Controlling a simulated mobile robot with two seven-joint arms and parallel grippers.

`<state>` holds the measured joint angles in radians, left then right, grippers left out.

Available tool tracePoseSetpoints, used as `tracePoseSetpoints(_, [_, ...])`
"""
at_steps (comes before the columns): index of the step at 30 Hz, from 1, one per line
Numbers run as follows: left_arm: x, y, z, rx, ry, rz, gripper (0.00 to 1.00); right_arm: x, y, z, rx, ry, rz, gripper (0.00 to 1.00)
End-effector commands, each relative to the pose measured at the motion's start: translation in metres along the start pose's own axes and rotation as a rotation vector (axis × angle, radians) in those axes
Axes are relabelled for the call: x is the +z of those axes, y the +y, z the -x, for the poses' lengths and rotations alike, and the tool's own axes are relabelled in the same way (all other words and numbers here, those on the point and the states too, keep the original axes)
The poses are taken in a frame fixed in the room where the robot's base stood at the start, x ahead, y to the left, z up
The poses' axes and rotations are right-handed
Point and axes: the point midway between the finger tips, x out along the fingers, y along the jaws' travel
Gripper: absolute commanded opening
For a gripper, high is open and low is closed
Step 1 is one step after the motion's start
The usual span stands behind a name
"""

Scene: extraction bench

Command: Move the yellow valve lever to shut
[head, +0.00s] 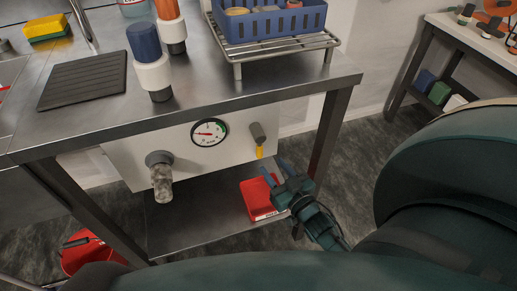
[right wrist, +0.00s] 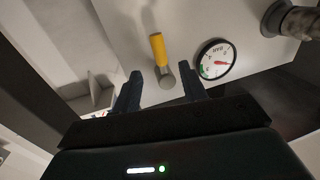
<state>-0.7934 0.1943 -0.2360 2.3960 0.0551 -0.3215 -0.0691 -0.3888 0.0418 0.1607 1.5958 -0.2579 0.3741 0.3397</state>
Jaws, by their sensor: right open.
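The yellow valve lever (head: 260,152) hangs down from a grey valve knob (head: 257,132) on the pale panel under the bench top. In the right wrist view the yellow lever (right wrist: 158,49) points up from the round grey knob (right wrist: 165,79). My right gripper (head: 273,169) is open and empty, just below and to the right of the lever in the head view. In the right wrist view its two fingers (right wrist: 161,84) show on either side of the knob; I see no clear contact. My left gripper is not in view.
A pressure gauge (head: 209,132) and a grey pipe fitting (head: 160,172) are on the same panel. A red bin (head: 258,201) sits on the lower shelf beneath my right gripper. The bench leg (head: 329,134) stands close to its right.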

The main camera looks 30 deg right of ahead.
Motion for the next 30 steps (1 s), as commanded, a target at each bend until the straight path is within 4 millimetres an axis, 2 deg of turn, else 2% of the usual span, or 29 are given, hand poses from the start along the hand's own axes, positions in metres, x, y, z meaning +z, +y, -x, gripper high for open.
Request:
tracePoseSetpoints(1, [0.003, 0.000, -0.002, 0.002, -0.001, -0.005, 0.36, 0.000, 0.000, -0.014, 0.000, 0.006, 0.000, 0.43])
tracePoseSetpoints(6, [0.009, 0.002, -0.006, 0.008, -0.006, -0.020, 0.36, 0.001, 0.000, -0.048, -0.001, 0.003, 0.001, 0.43])
tracePoseSetpoints(12, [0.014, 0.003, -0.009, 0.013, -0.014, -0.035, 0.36, 0.001, 0.000, -0.076, -0.001, 0.001, -0.001, 0.43])
tracePoseSetpoints(18, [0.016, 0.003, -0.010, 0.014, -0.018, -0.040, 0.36, 0.000, 0.000, -0.086, -0.001, 0.001, 0.000, 0.43])
tracePoseSetpoints(25, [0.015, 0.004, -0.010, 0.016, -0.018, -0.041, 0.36, 0.000, 0.000, -0.086, -0.001, 0.000, 0.000, 0.43])
tracePoseSetpoints(30, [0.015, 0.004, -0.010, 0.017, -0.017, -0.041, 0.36, 0.000, 0.000, -0.086, 0.000, 0.000, 0.000, 0.30])
